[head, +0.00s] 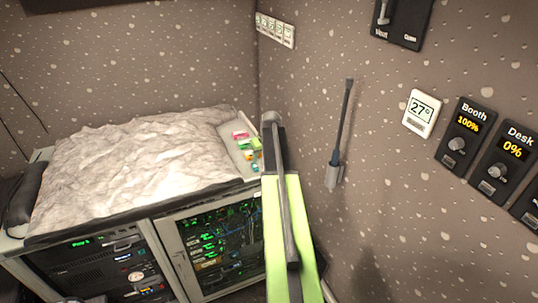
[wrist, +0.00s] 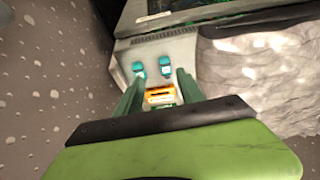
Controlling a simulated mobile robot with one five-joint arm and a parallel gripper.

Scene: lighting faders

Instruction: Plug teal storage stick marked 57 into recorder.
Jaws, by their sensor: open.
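Two teal sticks lie side by side on a pale ledge in the wrist view, one on the left (wrist: 138,69) and one on the right (wrist: 166,67). Their markings are too small to read, so I cannot tell which is 57. My gripper (wrist: 160,86) is open and empty. Its fingers point toward the teal sticks, which lie just beyond the tips. An orange and yellow stick (wrist: 160,95) shows between the fingers, apparently below them. In the head view, small teal pieces (head: 256,167) show at the ledge's near end. I cannot pick out the recorder with certainty.
Pink (head: 240,135) and green sticks lie farther along the ledge. A crumpled pale cover (head: 130,155) lies beside it. Below are racks with dark equipment (head: 125,265) and green lights (head: 215,245). The speckled wall (head: 340,60) with a hanging tool (head: 340,135) stands close to my arm's right.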

